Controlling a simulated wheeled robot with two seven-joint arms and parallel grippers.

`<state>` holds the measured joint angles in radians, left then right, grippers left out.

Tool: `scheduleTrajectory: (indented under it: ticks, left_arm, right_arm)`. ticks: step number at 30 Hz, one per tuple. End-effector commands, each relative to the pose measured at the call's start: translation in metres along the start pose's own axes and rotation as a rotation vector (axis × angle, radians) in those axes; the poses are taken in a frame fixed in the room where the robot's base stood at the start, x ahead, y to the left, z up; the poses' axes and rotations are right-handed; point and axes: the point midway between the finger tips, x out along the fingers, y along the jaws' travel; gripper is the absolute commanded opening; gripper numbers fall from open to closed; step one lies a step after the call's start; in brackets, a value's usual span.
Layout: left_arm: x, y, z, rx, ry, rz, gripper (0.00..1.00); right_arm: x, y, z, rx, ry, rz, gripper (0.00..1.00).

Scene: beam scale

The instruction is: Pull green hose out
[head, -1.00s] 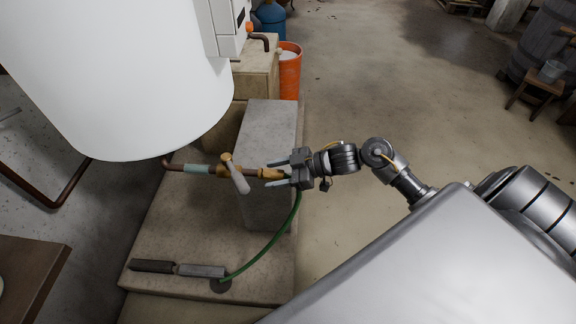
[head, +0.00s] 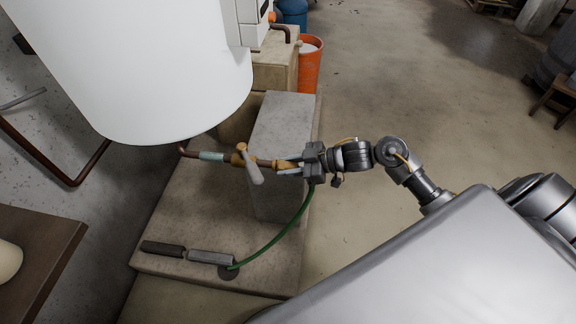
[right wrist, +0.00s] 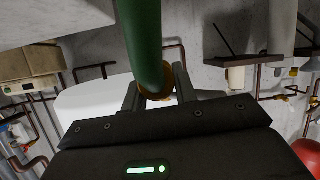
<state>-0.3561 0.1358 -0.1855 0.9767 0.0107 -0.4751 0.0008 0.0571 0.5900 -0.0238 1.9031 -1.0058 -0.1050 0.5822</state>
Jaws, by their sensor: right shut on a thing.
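The green hose (head: 281,232) curves up from a dark round drain (head: 228,272) on the stone slab to my right gripper. My right gripper (head: 288,167) is shut on the hose's end at the brass tap outlet (head: 264,162). The tap has a pale lever (head: 254,173) and sits on a pipe below the white tank. In the right wrist view, the green hose (right wrist: 143,40) runs between the fingers to a brass ring (right wrist: 156,91). I cannot tell whether the hose is still on the outlet. My left gripper is not in view.
The large white tank (head: 140,75) hangs close above the tap. A concrete block (head: 283,118) stands behind and below the gripper. An orange bucket (head: 309,68) is farther back. A table edge (head: 45,250) is at lower left. Open floor lies to the right.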

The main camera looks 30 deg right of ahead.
Motion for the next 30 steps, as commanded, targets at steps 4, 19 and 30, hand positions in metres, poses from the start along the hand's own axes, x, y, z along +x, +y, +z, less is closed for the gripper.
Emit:
scheduleTrajectory:
  ticks: [4,19,30]
  left_arm:
    - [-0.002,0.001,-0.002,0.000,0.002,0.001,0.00]
    - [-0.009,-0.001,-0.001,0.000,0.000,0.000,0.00]
    - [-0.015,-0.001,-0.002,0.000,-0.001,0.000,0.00]
  right_arm:
    - [-0.003,0.000,0.001,0.000,-0.001,0.000,0.01]
    - [-0.023,-0.001,0.009,0.000,0.000,0.000,0.01]
    - [-0.038,-0.002,0.015,0.001,-0.001,0.000,0.01]
